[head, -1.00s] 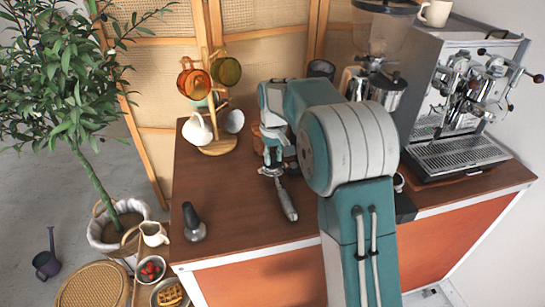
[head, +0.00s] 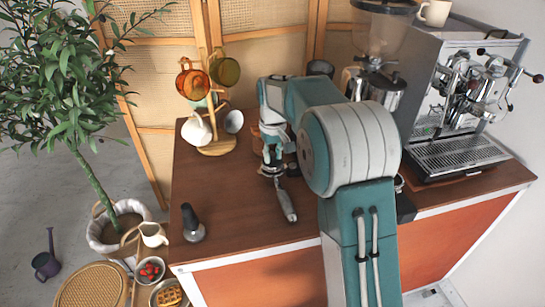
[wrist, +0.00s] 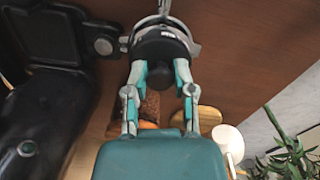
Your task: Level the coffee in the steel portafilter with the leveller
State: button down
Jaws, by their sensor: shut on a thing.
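My gripper (wrist: 165,78) is shut on the leveller (wrist: 152,48), a black round piece with a dark knob between the fingertips. The leveller sits at the mouth of the steel portafilter, whose shiny rim (wrist: 196,46) shows around it in the wrist view. I cannot tell how deep it sits, and the coffee is hidden. In the head view my gripper (head: 271,168) is low over the cart top, and the portafilter's handle (head: 288,206) points toward the front edge. The leveller is hidden there by my gripper.
A black-handled tamper (head: 192,224) stands at the front left of the wooden cart top (head: 240,220). A mug tree (head: 217,147) stands at the back left. The espresso machine (head: 465,110) and grinder (head: 380,85) are at the right. The front left top is mostly clear.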

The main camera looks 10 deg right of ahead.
jog(key=shift+r, duration=0.65)
jog(key=shift+r, duration=2.75)
